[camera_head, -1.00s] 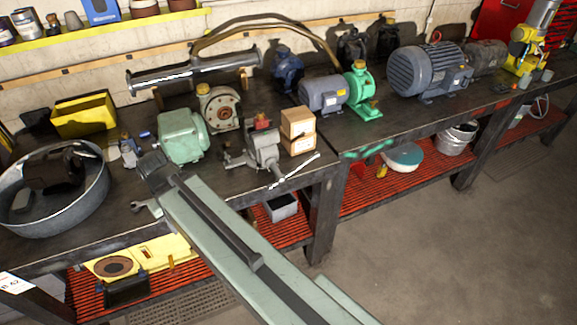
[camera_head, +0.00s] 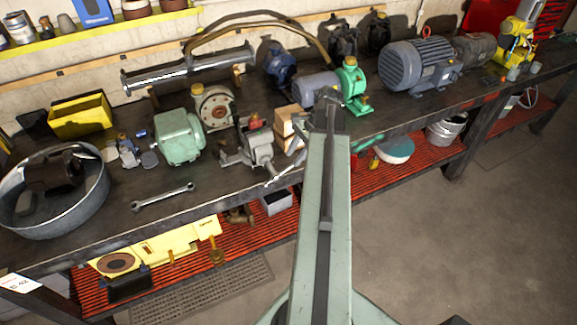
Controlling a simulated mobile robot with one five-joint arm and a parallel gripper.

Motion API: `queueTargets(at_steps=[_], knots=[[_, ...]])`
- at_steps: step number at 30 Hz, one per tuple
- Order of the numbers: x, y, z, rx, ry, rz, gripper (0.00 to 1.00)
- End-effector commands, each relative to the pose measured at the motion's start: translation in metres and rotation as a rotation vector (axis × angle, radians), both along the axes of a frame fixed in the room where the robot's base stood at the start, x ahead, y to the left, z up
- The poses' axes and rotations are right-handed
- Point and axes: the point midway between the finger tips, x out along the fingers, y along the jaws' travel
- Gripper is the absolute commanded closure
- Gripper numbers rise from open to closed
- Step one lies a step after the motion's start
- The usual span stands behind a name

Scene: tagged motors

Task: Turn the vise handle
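The grey vise (camera_head: 258,150) stands near the front edge of the workbench, left of my arm. Its handle (camera_head: 284,170) is a thin silvery bar at the vise's front, slanting up to the right and ending close to my arm. The far end of my arm, with my gripper (camera_head: 328,104), is over the bench to the right of the vise and apart from it. The fingers are too small and foreshortened to tell open from shut. My arm hides part of the bench and the boxes behind it.
Cardboard boxes (camera_head: 287,124) stand right behind the vise. A green motor (camera_head: 180,138) and a wrench (camera_head: 163,197) lie to its left. A blue-grey motor (camera_head: 318,87) and a green pump (camera_head: 354,86) are beyond my gripper. The floor (camera_head: 450,240) at right is clear.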

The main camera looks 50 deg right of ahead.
Motion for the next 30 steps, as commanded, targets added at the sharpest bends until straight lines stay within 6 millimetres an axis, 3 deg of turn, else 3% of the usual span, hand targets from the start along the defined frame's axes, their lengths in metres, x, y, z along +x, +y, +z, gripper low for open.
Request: queueTargets(at_steps=[8, 21, 30], knots=[[-0.001, -0.001, -0.009, 0.005, 0.000, -0.016, 0.65], [0.016, 0.020, -0.072, 0.005, 0.000, -0.014, 0.65], [0.018, 0.021, -0.071, 0.004, 0.000, -0.015, 0.68]])
